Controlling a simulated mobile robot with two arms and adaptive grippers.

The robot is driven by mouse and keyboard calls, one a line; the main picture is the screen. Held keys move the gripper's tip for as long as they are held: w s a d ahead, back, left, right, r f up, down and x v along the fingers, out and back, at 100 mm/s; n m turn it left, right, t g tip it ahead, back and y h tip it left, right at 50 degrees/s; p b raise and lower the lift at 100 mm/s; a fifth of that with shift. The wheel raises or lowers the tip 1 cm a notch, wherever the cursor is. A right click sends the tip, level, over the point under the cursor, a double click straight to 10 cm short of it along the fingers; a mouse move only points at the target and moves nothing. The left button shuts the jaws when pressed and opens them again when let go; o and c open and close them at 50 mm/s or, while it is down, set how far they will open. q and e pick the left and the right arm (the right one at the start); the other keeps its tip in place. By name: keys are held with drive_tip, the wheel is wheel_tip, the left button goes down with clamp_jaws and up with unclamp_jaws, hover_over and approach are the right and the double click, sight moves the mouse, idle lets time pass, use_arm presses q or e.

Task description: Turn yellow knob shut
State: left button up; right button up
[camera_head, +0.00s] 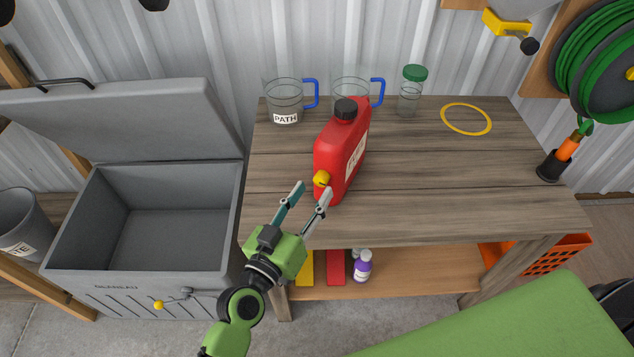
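The yellow knob (322,178) sits low on the near end of a red fuel can (343,150). The can stands upright on the wooden workbench (430,190) and has a black cap (346,108) on top. My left gripper (310,188) comes in from the lower left with its two fingers apart. Its fingertips are close to the knob, one to the left and one just below it. I cannot tell whether a finger touches the knob. My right gripper does not show.
Two clear jugs with blue handles (285,101) (352,92), a green-lidded jar (411,92) and a yellow ring (466,119) are on the bench. An open grey chest (90,255) stands left. A green hose reel (600,50) hangs right.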

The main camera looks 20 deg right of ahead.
sight(319, 183)
use_arm(q)
drive_tip(key=shift+x, duration=1.65)
clamp_jaws()
